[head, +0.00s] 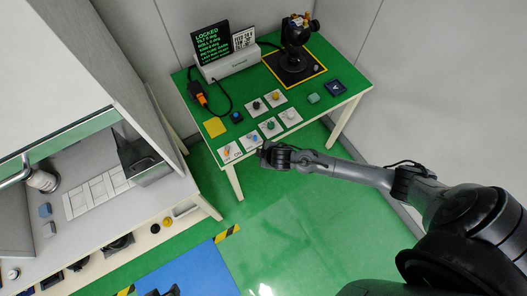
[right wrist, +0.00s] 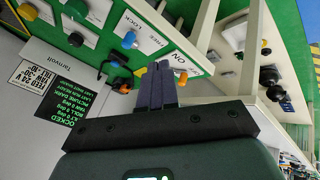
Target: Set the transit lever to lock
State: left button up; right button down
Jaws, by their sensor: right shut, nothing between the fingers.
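A white plate marked FREE and LOCK (right wrist: 147,33), with a blue-tipped lever (right wrist: 130,40), shows in the right wrist view. In the head view this plate (head: 251,139) is in the front row of panels on the green table. I cannot tell clearly which mark the lever points to. My right gripper (head: 264,154) is just off the table's front edge, close to the panels. Its fingers (right wrist: 158,70) are shut together and empty, apart from the blue lever. A dark part at the head view's bottom edge may be my left gripper (head: 162,292); its jaws are unclear.
The orange ON switch plate (right wrist: 180,72) is close beside my fingers. A screen (head: 211,45) reads LOCKED. A gimbal camera (head: 296,45) stands on a black square at the back. A grey workbench (head: 95,160) stands left.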

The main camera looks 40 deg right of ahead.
jog(key=shift+v, duration=1.2)
